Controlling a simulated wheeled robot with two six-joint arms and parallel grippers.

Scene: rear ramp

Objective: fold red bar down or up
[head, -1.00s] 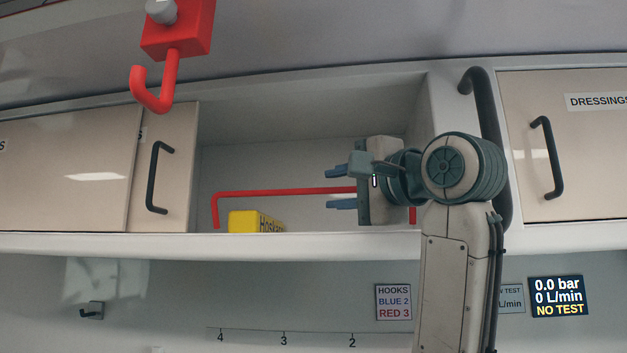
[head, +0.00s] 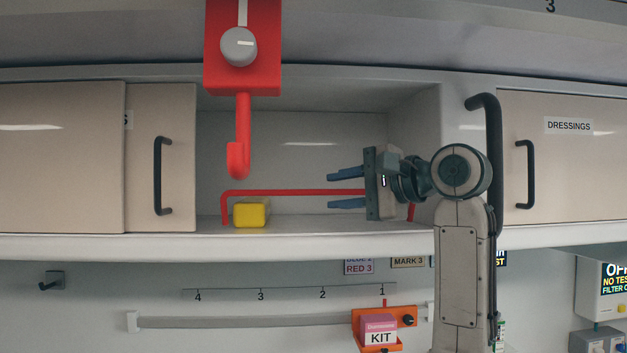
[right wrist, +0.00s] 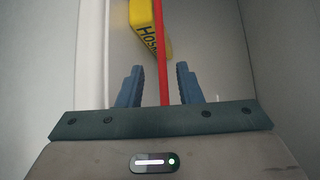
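The red bar (head: 290,192) runs across the front of the open cupboard compartment, with its ends bent down toward the shelf. It stands raised above the shelf edge. My right gripper (head: 330,190) is open in front of the compartment's right part, its blue fingers pointing left. In the right wrist view the red bar (right wrist: 162,60) passes between the two open fingers (right wrist: 160,88), apart from both. My left gripper is not in view.
A yellow box (head: 251,212) lies on the shelf behind the bar's left end. A red hook block (head: 243,60) hangs from above in front of the compartment. A black grab handle (head: 492,160) stands right of the compartment. An orange holder with a kit (head: 380,328) is below.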

